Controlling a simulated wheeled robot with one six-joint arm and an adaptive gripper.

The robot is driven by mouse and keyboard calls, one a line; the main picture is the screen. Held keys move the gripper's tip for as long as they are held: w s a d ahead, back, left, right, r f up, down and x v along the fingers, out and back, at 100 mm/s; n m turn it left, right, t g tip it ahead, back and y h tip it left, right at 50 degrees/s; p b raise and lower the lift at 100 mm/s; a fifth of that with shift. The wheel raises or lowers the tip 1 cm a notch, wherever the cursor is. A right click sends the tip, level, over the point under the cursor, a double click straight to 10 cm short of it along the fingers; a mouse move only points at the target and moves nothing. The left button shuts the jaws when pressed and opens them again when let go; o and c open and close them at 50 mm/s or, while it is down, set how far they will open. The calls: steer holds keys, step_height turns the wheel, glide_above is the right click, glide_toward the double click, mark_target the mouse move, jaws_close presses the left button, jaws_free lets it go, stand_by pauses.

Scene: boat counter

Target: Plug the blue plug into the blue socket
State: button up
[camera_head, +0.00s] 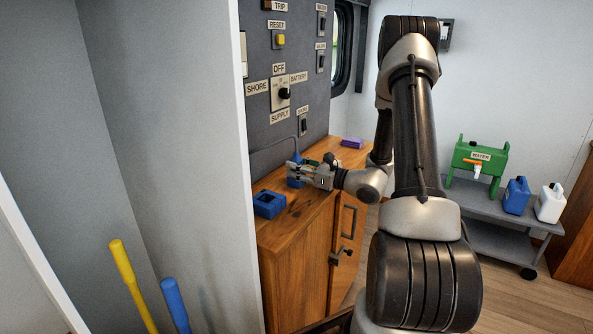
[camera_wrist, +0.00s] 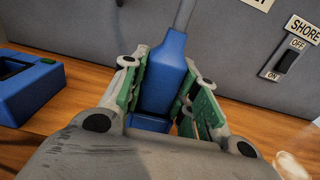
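The blue plug (camera_head: 294,181) stands upright over the wooden counter, with a grey cable rising from its top. It also shows in the wrist view (camera_wrist: 162,75), between the green finger pads of my gripper (camera_wrist: 165,100). The pads lie against both its sides, so my gripper (camera_head: 300,172) appears shut on it. Whether the plug's bottom touches the counter is hidden. The blue socket (camera_head: 268,204) is a block with a dark recess in its top. It sits near the counter's left end, left of and nearer than the plug. It also shows at the left of the wrist view (camera_wrist: 30,92).
A grey switch panel (camera_head: 290,115) stands behind the wooden counter (camera_head: 290,222). A purple block (camera_head: 351,142) lies at the counter's far end. A white partition (camera_head: 200,150) stands to the left of the counter. Bare counter lies between plug and socket.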

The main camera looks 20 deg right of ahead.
step_height(320, 180, up, 10)
stand_by(0.8)
steer(key=shift+r, duration=2.8)
